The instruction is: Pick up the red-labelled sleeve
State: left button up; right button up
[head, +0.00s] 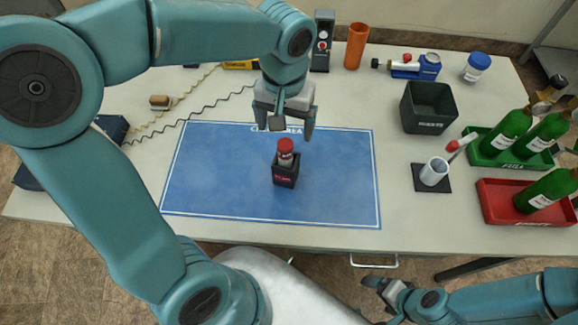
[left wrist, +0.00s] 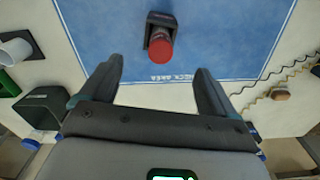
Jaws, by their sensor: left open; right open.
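A small dark box-shaped sleeve (head: 285,178) with a red label on its front stands on the blue mat (head: 225,180). A white cylinder with a red cap (head: 286,147) stands upright in it. My left gripper (head: 285,124) is open and empty, above the mat and just behind the cap in the head view. In the left wrist view the dark sleeve (left wrist: 160,20) and red cap (left wrist: 160,50) lie ahead, beyond and between the spread fingers (left wrist: 157,72). My right gripper (head: 383,288) is low at the front, off the table edge, apart from everything.
A dark open bin (head: 428,107), a white cup on a black pad (head: 433,172), and green (head: 484,156) and red (head: 497,206) trays with green bottles stand on the right. An orange tube (head: 356,46) stands at the back. The mat around the sleeve is clear.

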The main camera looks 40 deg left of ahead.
aim_at(285, 146)
pick_arm(q)
notch_tip(285, 146, down, 7)
jog(key=shift+s+r, duration=0.1)
jog(key=shift+r, duration=0.05)
jog(key=shift+s+d+f, duration=0.1)
jog(key=shift+s+f, duration=0.1)
jog(key=shift+f, duration=0.3)
jog(key=f, duration=0.4)
jog(key=shift+w+f, duration=0.3)
jog(key=shift+s+r, duration=0.1)
jog(key=shift+s, duration=0.15)
jog(key=shift+w, duration=0.15)
jog(key=c, duration=1.5)
jog(key=shift+r, duration=0.1)
